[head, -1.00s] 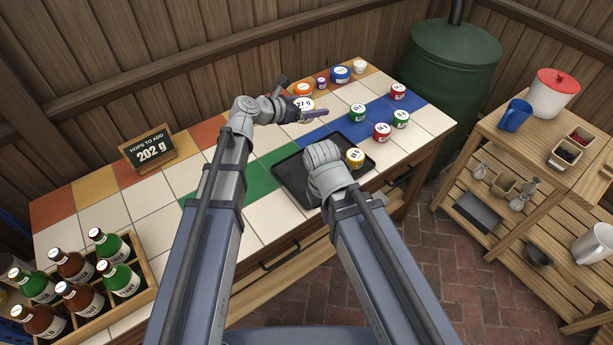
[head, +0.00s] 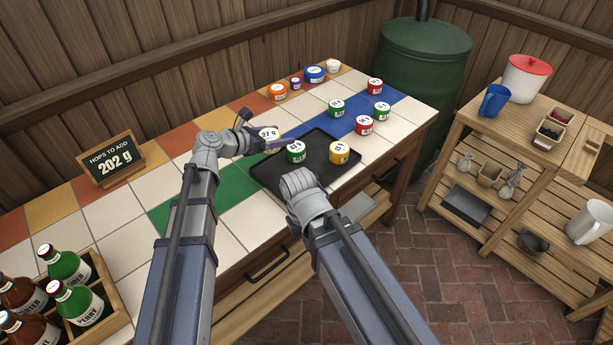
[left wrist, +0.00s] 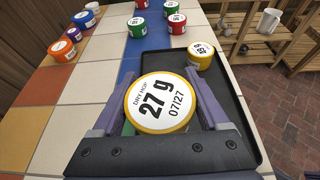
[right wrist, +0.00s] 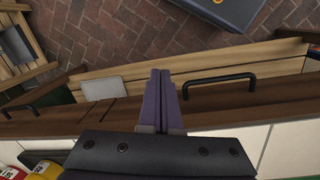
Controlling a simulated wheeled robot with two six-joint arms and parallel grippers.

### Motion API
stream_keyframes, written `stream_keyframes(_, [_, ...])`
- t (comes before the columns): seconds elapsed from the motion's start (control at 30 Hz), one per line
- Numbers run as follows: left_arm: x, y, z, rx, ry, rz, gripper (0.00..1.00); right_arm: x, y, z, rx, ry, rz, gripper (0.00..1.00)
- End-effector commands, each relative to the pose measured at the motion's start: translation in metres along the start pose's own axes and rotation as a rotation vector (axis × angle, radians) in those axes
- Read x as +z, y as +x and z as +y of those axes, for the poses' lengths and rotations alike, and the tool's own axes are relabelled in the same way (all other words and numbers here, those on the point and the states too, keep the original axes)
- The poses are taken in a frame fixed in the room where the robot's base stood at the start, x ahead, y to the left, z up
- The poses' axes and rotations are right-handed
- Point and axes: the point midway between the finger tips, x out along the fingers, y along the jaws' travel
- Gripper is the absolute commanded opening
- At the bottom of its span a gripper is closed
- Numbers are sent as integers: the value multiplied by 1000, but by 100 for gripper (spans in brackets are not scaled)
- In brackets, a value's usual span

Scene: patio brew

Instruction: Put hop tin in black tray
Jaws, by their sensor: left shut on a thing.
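My left gripper (head: 282,142) is shut on a yellow hop tin (head: 268,133) with a white lid marked 27 g. In the left wrist view the tin (left wrist: 160,103) sits between both fingers, overlapping the tray's left edge; its height above the tray is hard to tell. The black tray (head: 318,180) lies on the tiled counter and holds a green tin (head: 295,152) and another yellow tin (head: 339,153). The held tin mostly hides the green one in the left wrist view. My right gripper (right wrist: 160,100) is shut and empty, near the counter's front edge; my own wrist hides it in the head view.
Red tins (head: 365,126) and green tins (head: 336,108) stand beyond the tray. Orange (head: 278,92), purple, blue and white tins stand along the back. A sign (head: 110,160) reads 202 g. A bottle crate (head: 105,312) stands front left. The tray's front part is bare.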

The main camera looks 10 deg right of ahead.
Motion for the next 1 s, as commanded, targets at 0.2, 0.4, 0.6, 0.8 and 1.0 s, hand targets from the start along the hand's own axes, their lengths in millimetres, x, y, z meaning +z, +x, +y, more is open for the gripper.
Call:
stream_keyframes(0.2, [-5, 2, 0, -1, 0, 0, 23, 0, 6, -1, 0, 0, 0, 0])
stream_keyframes(0.4, [-29, 12, 0, -1, 0, 0, 23, -2, 31, -3, 0, 0, 0, 0])
stream_keyframes(0.6, [-56, 23, 0, -1, 1, 0, 23, -4, 60, -6, 0, 0, 0, 0])
stream_keyframes(0.8, [-59, 24, 0, -1, 1, 0, 23, -4, 63, -6, 0, 0, 0, 0])
stream_keyframes(1.0, [-70, 29, 0, -1, 1, 0, 23, -4, 76, -7, 0, 0, 0, 0])
